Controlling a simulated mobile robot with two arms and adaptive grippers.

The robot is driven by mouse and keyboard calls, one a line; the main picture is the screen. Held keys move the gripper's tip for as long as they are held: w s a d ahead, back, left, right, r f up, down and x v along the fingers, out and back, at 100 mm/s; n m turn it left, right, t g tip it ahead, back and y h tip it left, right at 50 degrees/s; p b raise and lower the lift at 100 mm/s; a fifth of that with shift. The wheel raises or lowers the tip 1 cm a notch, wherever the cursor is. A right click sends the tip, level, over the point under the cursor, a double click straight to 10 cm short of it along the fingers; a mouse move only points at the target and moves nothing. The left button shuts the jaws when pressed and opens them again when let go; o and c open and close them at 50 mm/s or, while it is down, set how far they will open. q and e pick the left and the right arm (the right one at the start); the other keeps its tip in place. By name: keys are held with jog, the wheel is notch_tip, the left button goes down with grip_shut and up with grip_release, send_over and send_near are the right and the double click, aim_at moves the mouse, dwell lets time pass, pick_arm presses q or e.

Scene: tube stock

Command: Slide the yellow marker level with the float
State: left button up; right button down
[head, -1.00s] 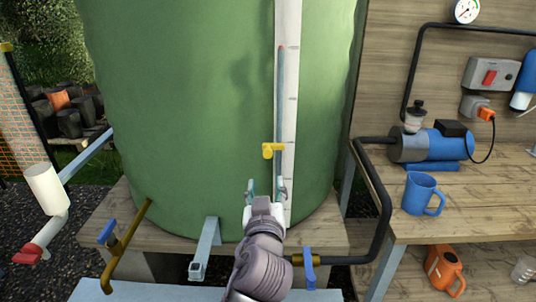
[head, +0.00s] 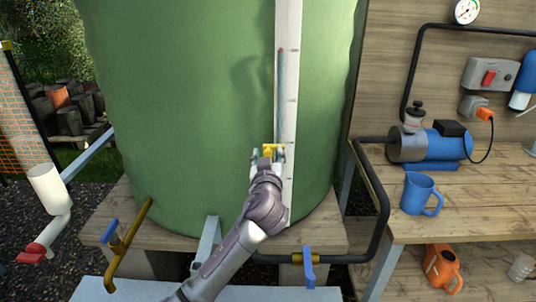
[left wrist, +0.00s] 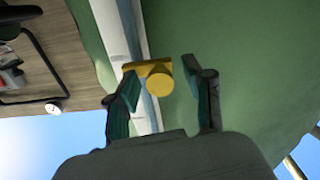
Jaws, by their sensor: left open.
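The yellow marker (head: 272,147) sits on the white scale strip (head: 291,90) on the front of the green tank (head: 200,110). A thin sight tube (head: 281,100) runs up along the strip, with a small red float (head: 281,50) well above the marker. My left gripper (head: 267,154) is open at the marker, one finger on each side. In the left wrist view the marker's round knob (left wrist: 159,82) shows between the open fingers (left wrist: 160,75), with a gap on the right side. My right gripper is not in view.
A wooden bench at the right holds a blue mug (head: 421,193) and a blue pump (head: 440,143). A black pipe (head: 375,190) bends down beside the tank to a blue-handled valve (head: 308,265). A white pipe (head: 48,190) stands at the left. The tank front above the marker is clear.

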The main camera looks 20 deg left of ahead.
aim_at(268, 151)
pick_arm(q)
grip_shut()
dwell(0.3)
notch_tip(268, 151, up, 25)
jog(key=p, duration=1.5)
grip_release()
